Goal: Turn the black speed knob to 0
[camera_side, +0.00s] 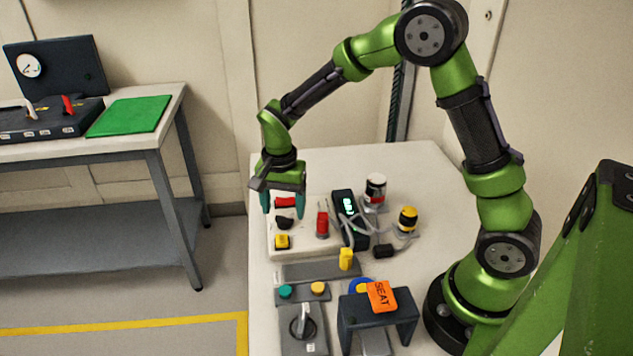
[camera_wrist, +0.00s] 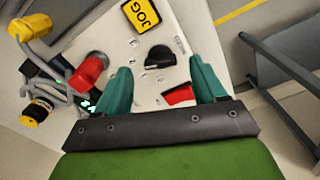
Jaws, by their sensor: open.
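The black speed knob (camera_wrist: 160,59) sits on a white panel (camera_wrist: 200,22) with small markings around it. It also shows in the side view (camera_side: 284,223), partly below my gripper. My gripper (camera_side: 285,212) is open above the panel, pointing down. In the wrist view its two teal fingers (camera_wrist: 162,75) are apart, with the knob just beyond and between their tips, not gripped. The number markings are too small to read, so I cannot tell the knob's setting.
On the panel are a yellow JOG button (camera_wrist: 142,16), a red rocker switch (camera_wrist: 178,95) and a red plug-like part (camera_wrist: 88,72). A dark display box (camera_side: 350,218) with cables stands right of the panel. A dark stand with an orange SEAT tag (camera_side: 381,297) is in front.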

